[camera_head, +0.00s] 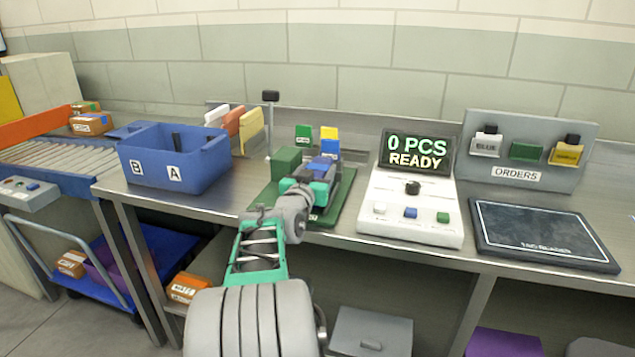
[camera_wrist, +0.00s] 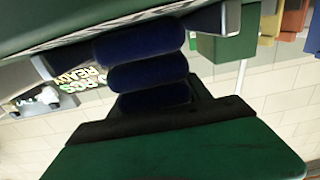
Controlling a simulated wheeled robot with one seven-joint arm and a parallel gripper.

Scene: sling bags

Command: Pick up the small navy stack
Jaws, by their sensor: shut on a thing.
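The small navy stack (camera_wrist: 147,75) shows in the wrist view as dark blue rounded rolls lying one against another. My gripper (camera_head: 305,187) is over the front of the green mat (camera_head: 342,205) in the head view and is shut on the navy stack. In the head view the arm and gripper hide most of that stack. Whether it is clear of the mat cannot be told. Blue pieces (camera_head: 328,147) stand just behind my gripper.
A green block (camera_head: 286,161) stands left of my gripper, with a green piece (camera_head: 303,132) and a yellow piece (camera_head: 329,132) behind. The blue bin (camera_head: 172,172) is farther left. The white counter unit (camera_head: 410,205) reads "0 PCS READY"; a dark reader pad (camera_head: 540,232) lies right.

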